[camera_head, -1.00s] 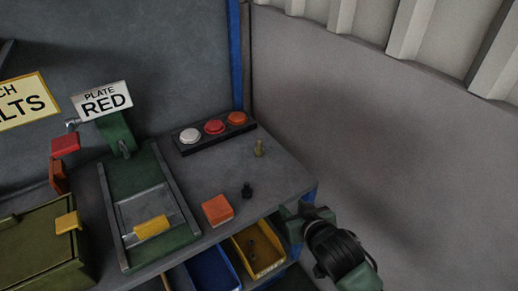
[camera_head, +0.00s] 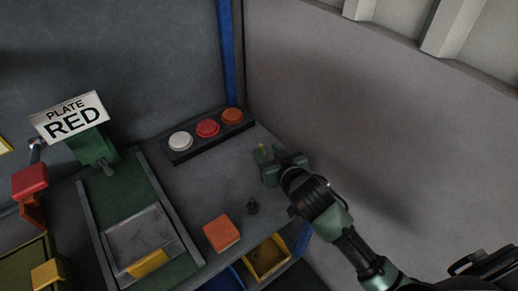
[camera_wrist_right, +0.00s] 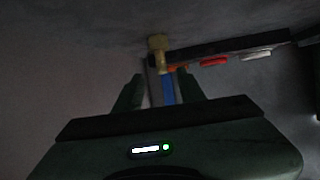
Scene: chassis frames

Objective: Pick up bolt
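A small brass-yellow bolt (camera_head: 262,148) stands on the grey bench top near its right edge, partly hidden by my right gripper (camera_head: 270,162). In the right wrist view the bolt (camera_wrist_right: 158,50) is just beyond the tips of my right gripper (camera_wrist_right: 160,84), roughly in line with the gap between them. The two fingers are spread apart with nothing held between them. My left gripper is not in view.
A panel with white, red and orange buttons (camera_head: 208,133) lies behind the bolt. An orange block (camera_head: 222,234) sits nearer the front edge. A yellow bin (camera_head: 268,260) is below the bench. A green fixture with a PLATE RED sign (camera_head: 70,117) stands left; a wall is right.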

